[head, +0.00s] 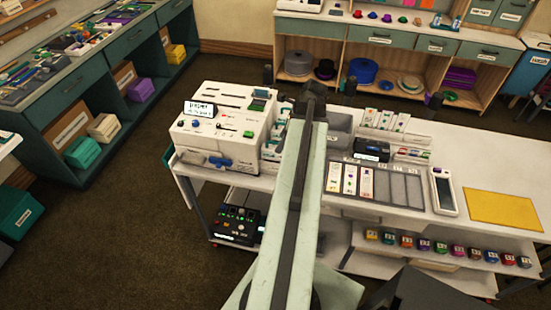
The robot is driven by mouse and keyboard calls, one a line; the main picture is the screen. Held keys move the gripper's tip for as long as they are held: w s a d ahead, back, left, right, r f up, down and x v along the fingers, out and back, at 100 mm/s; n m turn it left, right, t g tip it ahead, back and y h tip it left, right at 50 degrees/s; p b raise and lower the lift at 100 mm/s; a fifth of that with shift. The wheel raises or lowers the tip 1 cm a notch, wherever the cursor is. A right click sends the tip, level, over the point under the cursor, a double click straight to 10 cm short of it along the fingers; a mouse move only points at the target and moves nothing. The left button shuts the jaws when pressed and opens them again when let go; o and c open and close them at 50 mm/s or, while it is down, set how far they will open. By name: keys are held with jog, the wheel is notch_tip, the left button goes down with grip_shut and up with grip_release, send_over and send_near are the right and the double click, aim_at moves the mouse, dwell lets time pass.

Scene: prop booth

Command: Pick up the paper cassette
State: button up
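My arm reaches from the bottom of the head view up over the white workbench (420,207). My gripper (314,92) is at its far end, small and dark, and its fingers cannot be made out. A white ticket-printer-like machine (222,128) stands on the left end of the bench. A small display on it reads something like "paper". A blue handle-like part (220,161) is low on its front. I cannot tell for sure which part is the paper cassette. My arm hides part of the bench right of the machine.
On the bench are a card tray (374,184), a white handheld device (444,190) and a yellow mat (502,209). Several coloured rolls (440,246) line the shelf below. A black device (238,224) sits low at left. Open brown floor (120,215) lies left.

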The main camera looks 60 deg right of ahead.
aim_at(276, 156)
jog(key=shift+b+x, duration=0.55)
jog(key=shift+x, duration=0.4)
jog(key=shift+d+f, duration=0.1)
jog(key=shift+f, duration=0.1)
jog(key=b+x, duration=0.4)
jog(key=shift+w+d+f+b, duration=0.1)
jog(key=shift+f+b, duration=0.3)
jog(key=shift+f, duration=0.05)
grip_shut()
